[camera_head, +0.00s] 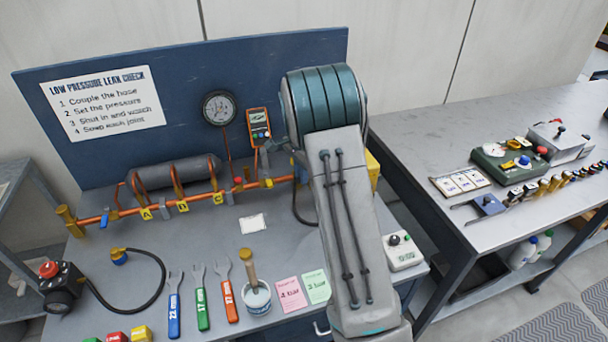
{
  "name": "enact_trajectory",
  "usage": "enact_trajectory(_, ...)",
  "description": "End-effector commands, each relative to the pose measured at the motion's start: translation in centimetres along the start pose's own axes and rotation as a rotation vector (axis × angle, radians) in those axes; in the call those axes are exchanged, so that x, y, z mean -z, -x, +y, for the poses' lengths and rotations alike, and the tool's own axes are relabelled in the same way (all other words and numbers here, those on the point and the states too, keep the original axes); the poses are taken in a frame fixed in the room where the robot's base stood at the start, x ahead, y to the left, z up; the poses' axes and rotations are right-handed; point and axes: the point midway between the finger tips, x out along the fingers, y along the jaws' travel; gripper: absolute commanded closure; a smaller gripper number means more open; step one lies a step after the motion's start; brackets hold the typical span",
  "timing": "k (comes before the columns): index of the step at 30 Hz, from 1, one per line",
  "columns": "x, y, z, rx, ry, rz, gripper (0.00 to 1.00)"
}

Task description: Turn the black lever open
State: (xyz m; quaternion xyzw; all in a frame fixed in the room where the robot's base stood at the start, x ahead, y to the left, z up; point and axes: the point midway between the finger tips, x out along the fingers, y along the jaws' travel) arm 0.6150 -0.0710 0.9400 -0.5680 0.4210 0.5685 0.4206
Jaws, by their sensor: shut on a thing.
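My arm stands large in the right middle of the head view and covers the right end of the copper pipe (205,197). My gripper is not visible; the arm links hide whatever is beyond them. I cannot make out a black lever; it may be behind my arm. Along the pipe I see a blue lever (104,219) at the left end, and a red knob (238,181) and a yellow part (268,183) further right. Several yellow lettered tags hang along the pipe.
A grey tank (172,172) lies behind the pipe, below a gauge (219,108) and an orange meter (259,126). Wrenches (201,295), a cup with a brush (257,298) and a grey box with a knob (402,252) sit on the front bench. A second bench (440,150) stands right.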

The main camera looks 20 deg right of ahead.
Motion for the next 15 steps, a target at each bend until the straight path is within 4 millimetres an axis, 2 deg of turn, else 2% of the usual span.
enact_trajectory(6,0.03,0.13,-0.66,0.002,-0.122,0.001,1.00)
enact_trajectory(15,0.12,0.13,-1.01,0.004,-0.200,0.001,1.00)
